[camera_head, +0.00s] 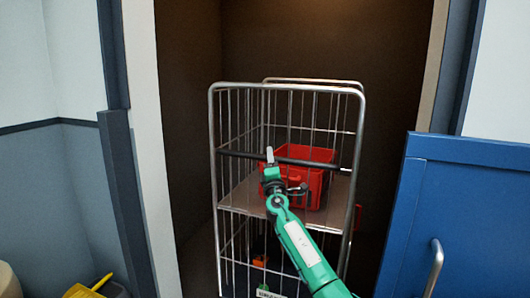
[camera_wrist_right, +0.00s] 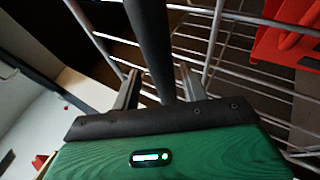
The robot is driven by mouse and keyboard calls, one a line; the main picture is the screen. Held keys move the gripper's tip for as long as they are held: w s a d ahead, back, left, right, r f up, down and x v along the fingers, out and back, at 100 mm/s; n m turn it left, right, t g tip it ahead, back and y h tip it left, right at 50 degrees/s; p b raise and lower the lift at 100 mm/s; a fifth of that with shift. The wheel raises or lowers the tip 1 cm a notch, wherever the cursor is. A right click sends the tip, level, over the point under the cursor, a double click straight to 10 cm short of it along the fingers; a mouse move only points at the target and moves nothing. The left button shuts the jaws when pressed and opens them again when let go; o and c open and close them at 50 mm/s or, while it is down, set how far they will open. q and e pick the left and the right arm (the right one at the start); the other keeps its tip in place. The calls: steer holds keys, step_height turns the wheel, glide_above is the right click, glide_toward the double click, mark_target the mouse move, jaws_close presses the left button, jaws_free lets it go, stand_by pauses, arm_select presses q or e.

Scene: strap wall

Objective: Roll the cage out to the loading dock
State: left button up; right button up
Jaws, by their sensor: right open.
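The cage (camera_head: 212,120) is a tall wire trolley standing in the doorway, with a black push bar (camera_head: 240,154) across its near side. My right gripper (camera_head: 270,157) is at the bar, near its middle. In the right wrist view, the open fingers (camera_wrist_right: 157,88) stand on either side of the black bar (camera_wrist_right: 150,40), which runs between them. I cannot tell whether either finger touches it. A red crate (camera_head: 316,155) sits on the cage's shelf, partly hidden by my gripper. My left gripper is not in view.
A cream door frame (camera_head: 150,130) stands close to the cage's left. A blue door (camera_head: 460,215) with a metal handle (camera_head: 434,268) is at right. An orange item (camera_head: 260,262) shows low in the cage. A yellow object (camera_head: 85,290) lies at lower left.

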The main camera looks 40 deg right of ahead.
steer(key=shift+x, duration=1.2)
steer(key=shift+s, duration=0.1)
steer(key=shift+d, duration=0.1)
jaws_close()
